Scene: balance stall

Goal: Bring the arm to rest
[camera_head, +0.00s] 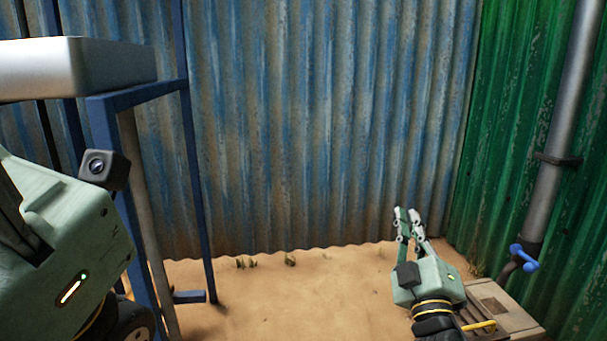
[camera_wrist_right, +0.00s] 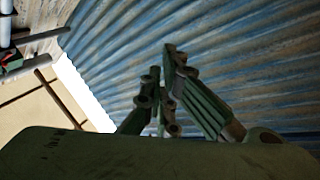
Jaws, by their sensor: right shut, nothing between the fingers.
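My right gripper (camera_head: 407,214) is at the lower right in the head view, in the air in front of the corrugated wall. Its fingers point up and are shut with nothing between them. They also show in the right wrist view (camera_wrist_right: 164,62), against blue corrugated metal. My left gripper's green body (camera_head: 68,235) fills the lower left of the head view, close to the camera. Its fingers cannot be made out. No object is seen in either gripper.
A blue metal frame (camera_head: 105,125) carrying a pale metal tray (camera_head: 110,65) stands at the left, close to my left arm. A grey pipe with a blue-handled tap (camera_head: 524,257) is at the right, above a wooden box (camera_head: 500,305). The sandy ground (camera_head: 300,300) between is clear.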

